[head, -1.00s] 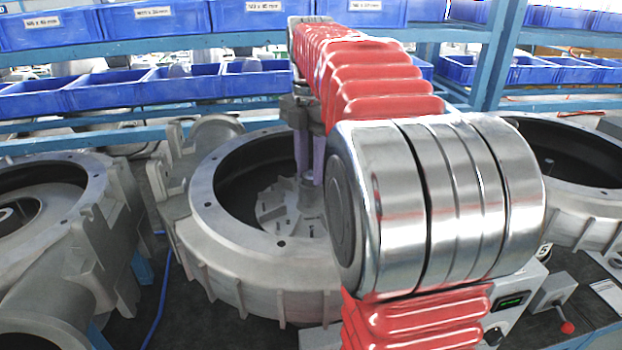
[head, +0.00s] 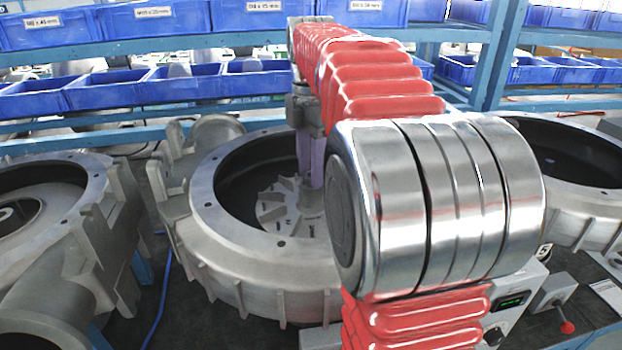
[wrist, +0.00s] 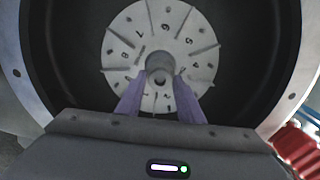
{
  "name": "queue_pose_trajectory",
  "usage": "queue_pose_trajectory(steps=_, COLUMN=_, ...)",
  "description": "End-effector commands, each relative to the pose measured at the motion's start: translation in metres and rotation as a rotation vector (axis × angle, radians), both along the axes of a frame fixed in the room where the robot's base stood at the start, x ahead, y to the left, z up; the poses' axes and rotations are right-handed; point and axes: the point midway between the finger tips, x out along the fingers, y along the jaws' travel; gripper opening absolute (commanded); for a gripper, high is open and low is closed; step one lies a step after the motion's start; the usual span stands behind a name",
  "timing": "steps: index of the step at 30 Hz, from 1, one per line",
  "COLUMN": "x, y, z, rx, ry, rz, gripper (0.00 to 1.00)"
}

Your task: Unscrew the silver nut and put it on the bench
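The numbered grey impeller disc (wrist: 190,45) sits inside the dark round housing in the wrist view; part of it shows in the head view (head: 272,212). At its middle is a small round silver-grey piece (wrist: 159,61), which looks like the nut on the hub; the wrist view is too coarse to show its edges or thread. My gripper (wrist: 158,82) has two purple fingers, spread apart at the lower left and lower right of this piece. I see gaps between it and the fingertips. In the head view my gripper (head: 311,182) reaches down into the housing; my arm hides part of it.
The grey blower housing (head: 205,200) has a raised rim around the fingers. Other housings stand at the left (head: 95,185) and right (head: 595,200). Blue bins (head: 105,90) line the shelves behind. A dark bench strip (head: 140,315) shows at the front left, with a blue cable (head: 160,300).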

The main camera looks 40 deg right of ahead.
Motion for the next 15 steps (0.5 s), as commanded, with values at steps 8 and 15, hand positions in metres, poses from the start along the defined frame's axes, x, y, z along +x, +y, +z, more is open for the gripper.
queue_pose_trajectory(steps=8, x=-0.0001, y=-0.0002, z=0.0000, rx=0.000, ry=0.000, rz=-0.211, gripper=0.34)
queue_pose_trajectory(steps=15, x=-0.0001, y=-0.0003, z=0.0000, rx=0.000, ry=0.000, rz=-0.394, gripper=0.34)
